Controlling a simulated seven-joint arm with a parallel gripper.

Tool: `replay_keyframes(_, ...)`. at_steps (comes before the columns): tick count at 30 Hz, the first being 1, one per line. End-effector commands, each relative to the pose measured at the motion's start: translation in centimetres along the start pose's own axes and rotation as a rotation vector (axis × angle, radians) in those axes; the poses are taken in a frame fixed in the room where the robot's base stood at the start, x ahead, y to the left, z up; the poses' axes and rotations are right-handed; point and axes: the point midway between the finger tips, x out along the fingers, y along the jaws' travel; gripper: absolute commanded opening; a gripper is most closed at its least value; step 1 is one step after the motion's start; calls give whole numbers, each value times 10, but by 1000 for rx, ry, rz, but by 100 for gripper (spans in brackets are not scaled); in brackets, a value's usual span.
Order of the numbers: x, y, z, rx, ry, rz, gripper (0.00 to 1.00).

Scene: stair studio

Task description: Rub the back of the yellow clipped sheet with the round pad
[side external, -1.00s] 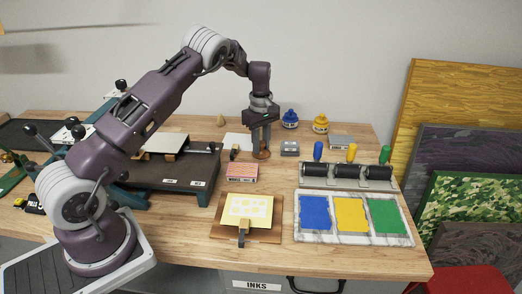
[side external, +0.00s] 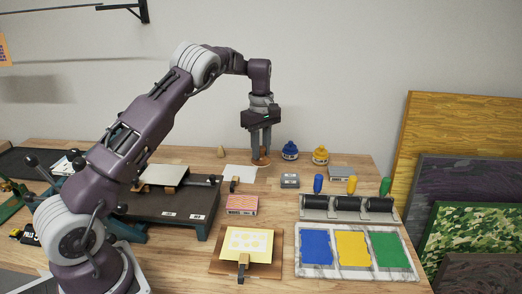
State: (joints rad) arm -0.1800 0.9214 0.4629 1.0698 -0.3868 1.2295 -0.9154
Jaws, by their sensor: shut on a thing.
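The yellow sheet (side external: 246,243) lies on a brown wooden board (side external: 219,264) at the front middle of the table. A dark clip (side external: 243,263) grips its near edge. Pale round marks show on its upper face. My gripper (side external: 261,149) is upright, shut on the round brown pad (side external: 261,160), of which only the lower part shows below the fingers. The pad seems to be held above the table, well behind the yellow sheet and just right of a white paper (side external: 240,172).
A pink block (side external: 242,204) and a grey box (side external: 290,181) stand between pad and sheet. To the right are a roller rack (side external: 348,208) and a tray with blue, yellow and green ink (side external: 350,275). A dark press bed (side external: 165,209) stands left.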

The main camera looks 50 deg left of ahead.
Motion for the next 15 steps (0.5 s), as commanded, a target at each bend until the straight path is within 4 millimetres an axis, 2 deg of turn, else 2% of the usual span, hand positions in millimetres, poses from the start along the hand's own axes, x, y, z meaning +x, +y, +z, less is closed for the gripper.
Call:
replay_keyframes(4, -2, -4, 7, -6, 1, 1, 0)
replay_keyframes(8, -9, -27, 36, -25, 7, 4, 0)
replay_keyframes(11, -13, -60, 69, -34, 12, 8, 0)
replay_keyframes(15, -12, -118, 115, -30, 9, 9, 0)
